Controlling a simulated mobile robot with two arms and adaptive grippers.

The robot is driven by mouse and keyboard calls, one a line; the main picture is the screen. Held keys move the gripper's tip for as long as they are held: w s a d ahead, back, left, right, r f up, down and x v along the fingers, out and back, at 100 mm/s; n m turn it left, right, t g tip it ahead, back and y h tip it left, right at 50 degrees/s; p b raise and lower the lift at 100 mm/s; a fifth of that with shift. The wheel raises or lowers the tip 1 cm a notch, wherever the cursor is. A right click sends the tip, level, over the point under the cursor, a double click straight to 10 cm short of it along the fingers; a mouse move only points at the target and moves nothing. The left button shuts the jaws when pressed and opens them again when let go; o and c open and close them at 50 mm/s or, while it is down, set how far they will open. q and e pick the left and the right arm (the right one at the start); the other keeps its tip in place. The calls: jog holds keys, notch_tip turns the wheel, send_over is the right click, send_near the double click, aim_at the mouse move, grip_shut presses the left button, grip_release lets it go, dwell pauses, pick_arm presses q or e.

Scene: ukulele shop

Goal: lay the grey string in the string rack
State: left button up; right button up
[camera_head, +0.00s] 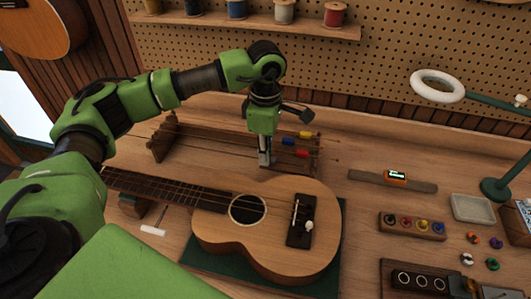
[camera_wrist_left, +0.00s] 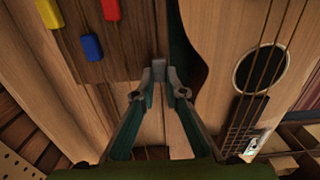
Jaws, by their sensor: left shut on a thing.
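The wooden string rack (camera_head: 160,137) stands behind the ukulele. It holds strings with a yellow tag (camera_head: 305,134), a blue tag (camera_head: 288,142) and a red tag (camera_head: 302,154), also seen upper left in the left wrist view. My left gripper (camera_head: 265,160) points down at the rack's front, between rack and ukulele. Its fingers are shut on a small grey piece, which I take as the grey string's tag (camera_wrist_left: 158,66). The thin string itself cannot be made out. My right gripper is not in view.
The ukulele (camera_head: 280,215) lies on a green mat (camera_head: 334,262) just in front of the rack. A tuner on a strap (camera_head: 395,177), a peg block (camera_head: 412,225) and a pale tray (camera_head: 473,208) lie to the right. A lamp (camera_head: 438,87) stands at the right.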

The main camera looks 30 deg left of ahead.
pick_arm(q)
jog(key=o, duration=1.2)
jog(key=shift+c, duration=0.2)
jog(key=shift+r, duration=0.15)
jog(key=shift+r+p, duration=0.65)
jog(key=shift+r, duration=0.4)
jog(key=shift+r+p, duration=1.1)
jog(key=shift+r, duration=1.25)
jog(key=shift+s+f, duration=0.1)
